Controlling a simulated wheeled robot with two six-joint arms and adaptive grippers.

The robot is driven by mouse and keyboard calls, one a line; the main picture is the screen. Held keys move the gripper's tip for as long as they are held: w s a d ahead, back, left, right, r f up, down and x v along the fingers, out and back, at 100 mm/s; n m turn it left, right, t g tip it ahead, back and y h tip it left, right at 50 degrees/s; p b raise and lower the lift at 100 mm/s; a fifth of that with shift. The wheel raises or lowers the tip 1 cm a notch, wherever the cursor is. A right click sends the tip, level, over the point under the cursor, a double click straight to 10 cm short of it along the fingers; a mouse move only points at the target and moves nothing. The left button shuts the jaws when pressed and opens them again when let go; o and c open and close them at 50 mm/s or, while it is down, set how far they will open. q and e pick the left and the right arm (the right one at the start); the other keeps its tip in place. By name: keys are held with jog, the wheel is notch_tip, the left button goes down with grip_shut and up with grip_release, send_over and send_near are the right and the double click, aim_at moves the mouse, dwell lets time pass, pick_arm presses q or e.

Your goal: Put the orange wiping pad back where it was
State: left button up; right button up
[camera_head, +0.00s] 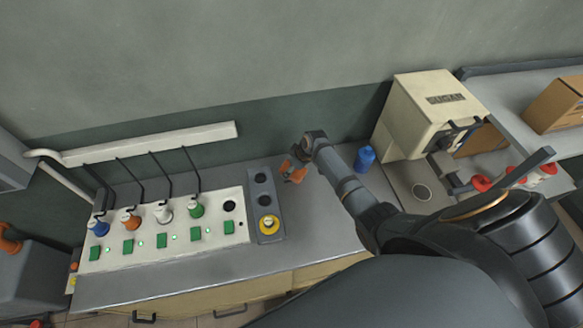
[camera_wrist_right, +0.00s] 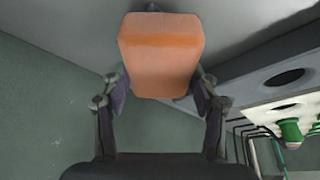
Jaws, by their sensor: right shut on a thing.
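The orange wiping pad (camera_wrist_right: 160,50) is a small rounded block between the two fingers of my right gripper (camera_wrist_right: 160,86). My right gripper is shut on it. In the head view the pad (camera_head: 294,173) shows at the end of my right arm, above the counter and just right of a grey holder (camera_head: 266,238). The holder (camera_wrist_right: 250,85) also shows at the right of the wrist view. My left gripper is not in view.
A white panel (camera_head: 150,250) left of the holder holds blue, orange, white and green nozzles, an empty dark hole and green switches. A blue bottle (camera_head: 365,157) and a cream machine (camera_head: 420,115) stand to the right. The counter between holder and bottle is clear.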

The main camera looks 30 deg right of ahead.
jog(key=shift+f, duration=0.1)
jog(key=shift+f, duration=0.1)
jog(key=o, duration=1.1)
jog(key=shift+r, duration=0.2)
jog(key=shift+r, duration=0.25)
jog(key=v, duration=1.1)
jog(key=shift+r, duration=0.3)
jog(key=shift+s+d, duration=0.1)
jog(key=shift+s, duration=0.05)
